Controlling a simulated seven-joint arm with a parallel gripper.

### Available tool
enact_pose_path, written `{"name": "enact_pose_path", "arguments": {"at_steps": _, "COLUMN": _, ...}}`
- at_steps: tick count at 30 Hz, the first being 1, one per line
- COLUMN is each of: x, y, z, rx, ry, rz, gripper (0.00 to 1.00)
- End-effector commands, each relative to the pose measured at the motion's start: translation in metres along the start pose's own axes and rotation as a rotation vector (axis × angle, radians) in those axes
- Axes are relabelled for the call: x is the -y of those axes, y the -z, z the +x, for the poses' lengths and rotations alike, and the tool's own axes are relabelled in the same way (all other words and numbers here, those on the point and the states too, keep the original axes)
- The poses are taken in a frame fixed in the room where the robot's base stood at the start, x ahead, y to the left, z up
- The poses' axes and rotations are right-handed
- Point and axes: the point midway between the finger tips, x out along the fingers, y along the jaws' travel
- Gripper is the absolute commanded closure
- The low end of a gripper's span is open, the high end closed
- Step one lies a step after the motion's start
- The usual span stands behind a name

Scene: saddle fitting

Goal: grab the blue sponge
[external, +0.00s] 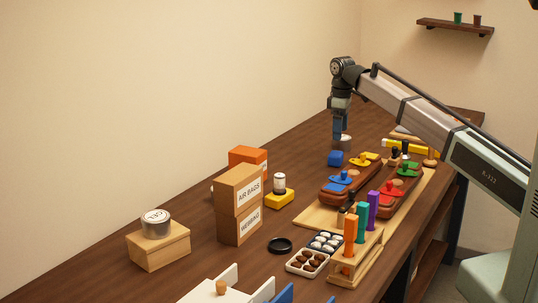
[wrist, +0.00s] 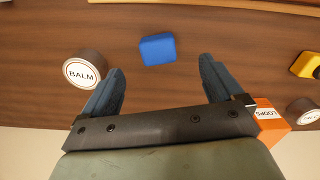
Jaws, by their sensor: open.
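The blue sponge (external: 335,158) is a small blue block lying on the dark wooden table, just left of the saddle pieces in the external view. In the wrist view the sponge (wrist: 157,49) lies ahead of my fingertips, between their lines and nearer the left finger. My gripper (wrist: 160,80) is open and empty, its two dark blue fingers spread apart. In the external view my gripper (external: 339,135) points down above the table, close to the sponge. The fingers do not appear to touch it.
A round BALM tin (wrist: 85,69) stands close to my left finger in the wrist view. An orange LOOPS box (wrist: 268,117) is by the right finger. A yellow block (wrist: 306,66) lies at the right. The saddle board (external: 315,216) borders the sponge area.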

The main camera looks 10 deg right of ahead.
Motion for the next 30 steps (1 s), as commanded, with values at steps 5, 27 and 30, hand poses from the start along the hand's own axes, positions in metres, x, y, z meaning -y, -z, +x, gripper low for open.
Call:
{"name": "enact_pose_path", "arguments": {"at_steps": 5, "x": 0.0, "y": -0.001, "z": 0.03, "rx": 0.001, "ry": 0.001, "rz": 0.001, "gripper": 0.06}}
{"name": "enact_pose_path", "arguments": {"at_steps": 27, "x": -0.005, "y": -0.001, "z": 0.092, "rx": 0.001, "ry": 0.001, "rz": 0.003, "gripper": 0.06}}
{"name": "enact_pose_path", "arguments": {"at_steps": 30, "x": -0.005, "y": -0.001, "z": 0.1, "rx": -0.001, "ry": -0.001, "rz": 0.003, "gripper": 0.06}}
